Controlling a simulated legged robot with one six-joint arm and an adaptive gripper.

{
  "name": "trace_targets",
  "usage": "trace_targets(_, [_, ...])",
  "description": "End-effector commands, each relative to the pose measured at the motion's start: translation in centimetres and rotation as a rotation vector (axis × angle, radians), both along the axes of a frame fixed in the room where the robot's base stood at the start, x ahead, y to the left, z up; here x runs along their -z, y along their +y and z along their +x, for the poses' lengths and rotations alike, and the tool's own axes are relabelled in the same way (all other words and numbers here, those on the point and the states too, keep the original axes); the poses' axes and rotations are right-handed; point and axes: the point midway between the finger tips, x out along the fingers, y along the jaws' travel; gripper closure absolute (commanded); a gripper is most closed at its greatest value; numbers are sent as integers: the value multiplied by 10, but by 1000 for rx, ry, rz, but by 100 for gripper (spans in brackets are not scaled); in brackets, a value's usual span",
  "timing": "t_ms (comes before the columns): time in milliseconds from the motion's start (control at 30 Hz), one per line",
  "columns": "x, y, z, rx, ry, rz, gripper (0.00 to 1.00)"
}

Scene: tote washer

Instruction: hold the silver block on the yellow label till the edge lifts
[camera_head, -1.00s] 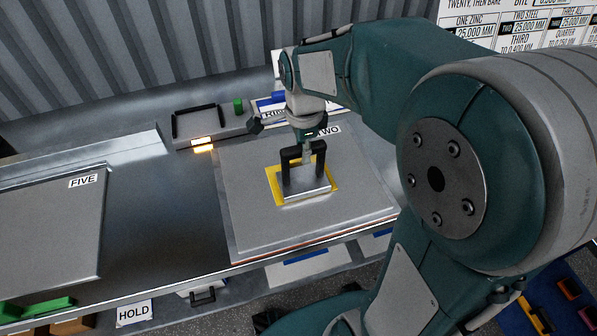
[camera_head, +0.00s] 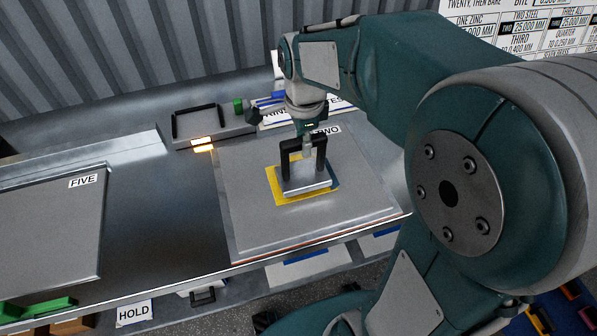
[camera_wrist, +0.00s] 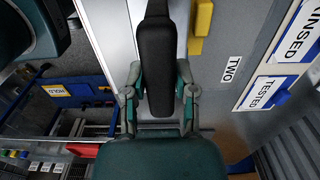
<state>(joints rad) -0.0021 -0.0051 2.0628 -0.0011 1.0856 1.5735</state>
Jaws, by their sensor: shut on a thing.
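The silver block (camera_head: 307,177) has a black bracket-like handle. My gripper (camera_head: 306,143) is shut on this handle, above the block. The block is over the yellow label (camera_head: 283,198) on the grey panel marked TWO (camera_head: 255,228). Yellow shows along the block's left and front sides and a little at the right. I cannot tell whether the block touches the label or hangs just above it. The label's middle is hidden under the block. In the wrist view a yellow piece (camera_wrist: 202,22) shows beside a black part that hides much of the middle.
A panel marked FIVE (camera_head: 50,235) lies on the left of the metal bench. A grey unit with a black handle (camera_head: 197,125) and a lit amber lamp stands behind. A green block and blue items are at the back. Bare bench lies between the panels.

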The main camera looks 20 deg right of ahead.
Motion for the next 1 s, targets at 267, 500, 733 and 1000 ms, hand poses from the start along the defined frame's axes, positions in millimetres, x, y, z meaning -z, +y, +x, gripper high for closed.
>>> trace_targets(267, [-19, 0, 1, 0, -5, 0, 100])
trace_targets(500, [-35, 0, 1, 0, -4, 0, 100])
trace_targets(733, [-50, 0, 1, 0, -5, 0, 100])
trace_targets(1000, [-67, 0, 1, 0, -4, 0, 100])
